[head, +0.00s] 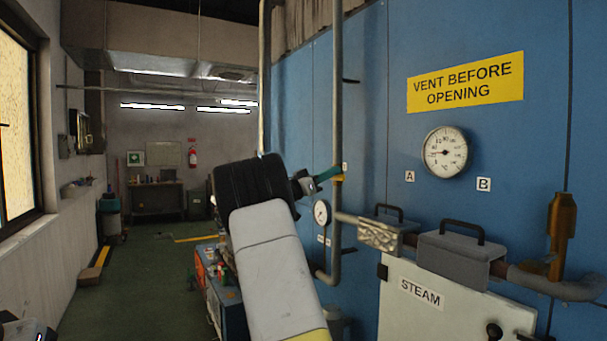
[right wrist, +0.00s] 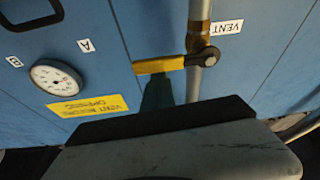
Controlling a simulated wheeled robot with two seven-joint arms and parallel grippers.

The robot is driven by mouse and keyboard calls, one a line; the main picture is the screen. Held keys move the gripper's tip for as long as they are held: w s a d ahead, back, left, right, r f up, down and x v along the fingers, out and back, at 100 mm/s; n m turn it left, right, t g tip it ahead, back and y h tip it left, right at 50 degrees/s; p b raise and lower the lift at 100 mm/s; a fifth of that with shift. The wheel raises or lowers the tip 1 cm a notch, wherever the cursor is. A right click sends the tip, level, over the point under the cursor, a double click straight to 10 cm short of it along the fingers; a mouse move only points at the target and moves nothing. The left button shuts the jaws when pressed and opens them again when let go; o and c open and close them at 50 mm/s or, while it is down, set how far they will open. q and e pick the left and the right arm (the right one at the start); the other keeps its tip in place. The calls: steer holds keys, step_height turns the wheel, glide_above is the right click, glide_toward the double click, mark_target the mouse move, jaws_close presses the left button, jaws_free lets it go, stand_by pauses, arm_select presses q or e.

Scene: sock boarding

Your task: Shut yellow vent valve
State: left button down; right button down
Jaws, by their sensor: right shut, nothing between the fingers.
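The yellow vent valve lever (right wrist: 160,66) lies across the grey pipe (right wrist: 195,85) in the right wrist view, joined at a dark pivot on a brass valve body (right wrist: 198,38). A VENT label (right wrist: 227,27) is beside it. In the head view only a small yellow part of the valve (head: 338,177) shows past my gripper. My right gripper (head: 327,174) has teal fingers and is shut and empty. Its fingertips (right wrist: 157,84) are right at the lever's side in the wrist view; I cannot tell if they touch.
A blue cabinet wall carries a large gauge (head: 445,152), a yellow VENT BEFORE OPENING sign (head: 465,82) and a small gauge (head: 321,213). Grey handled blocks (head: 455,254) and a brass fitting (head: 562,228) stick out at right. Green floor (head: 150,275) is open at left.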

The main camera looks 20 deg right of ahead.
steer(key=a, duration=0.9)
steer(key=shift+s+a+r, duration=0.2)
steer(key=shift+s+r, duration=0.1)
steer(key=shift+s, duration=0.1)
steer(key=s+d+f+n+y, duration=0.25)
steer(key=s+f+y, duration=0.25)
steer(key=s+f, duration=0.25)
steer(key=s+d+f+n+y, duration=0.2)
steer(key=s+f+n+y, duration=0.1)
steer(key=s+f+y, duration=0.4)
steer(key=s+a+f+n+t+y, duration=0.1)
steer(key=s+a+f+n+y, duration=0.1)
steer(key=s+a, duration=0.4)
steer(key=s+a+f+n+t+y, duration=0.1)
steer(key=s+a+f+n+y, duration=0.2)
steer(key=a, duration=0.9)
steer(key=s+a+f+n+t+y, duration=0.2)
steer(key=s+a+n+y, duration=0.4)
steer(key=s+a, duration=0.3)
steer(key=shift+s+a+f+y, duration=0.15)
steer(key=shift+s+f+y, duration=0.25)
steer(key=shift+s+f, duration=0.35)
